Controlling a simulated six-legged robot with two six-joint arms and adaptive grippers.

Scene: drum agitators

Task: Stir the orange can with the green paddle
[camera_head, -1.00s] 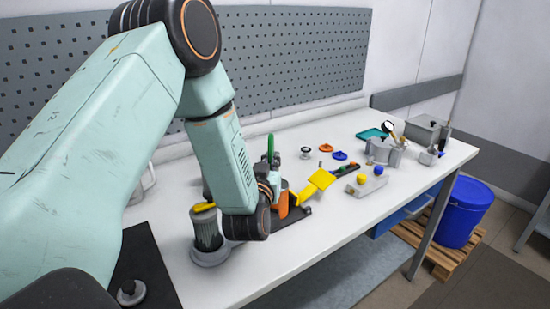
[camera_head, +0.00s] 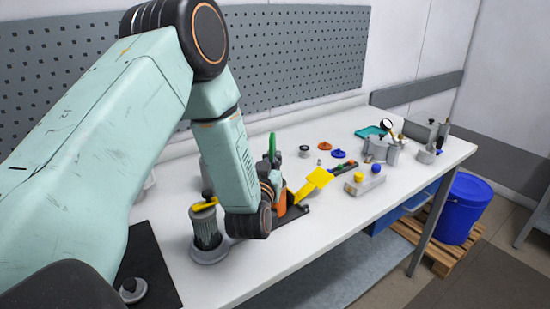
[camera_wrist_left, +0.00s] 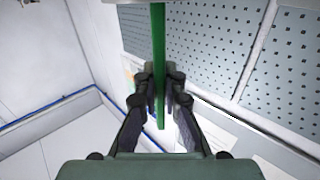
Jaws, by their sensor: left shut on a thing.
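The green paddle (camera_head: 272,147) stands upright in the head view, just beyond the wrist of my left arm. My left gripper (camera_head: 276,180) is mostly hidden by that wrist. In the left wrist view the fingers of my left gripper (camera_wrist_left: 160,85) are closed on the green paddle (camera_wrist_left: 158,40), which runs between them. The orange can (camera_head: 282,205) is partly hidden behind the wrist, right by the gripper. I cannot tell whether the paddle's lower end is inside the can. My right gripper is not in view.
A grey cylinder with a yellow handle (camera_head: 207,230) stands left of the wrist. A yellow paddle-like piece (camera_head: 316,182) lies close right of the orange can. Orange (camera_head: 324,146) and blue (camera_head: 338,153) pieces lie farther back.

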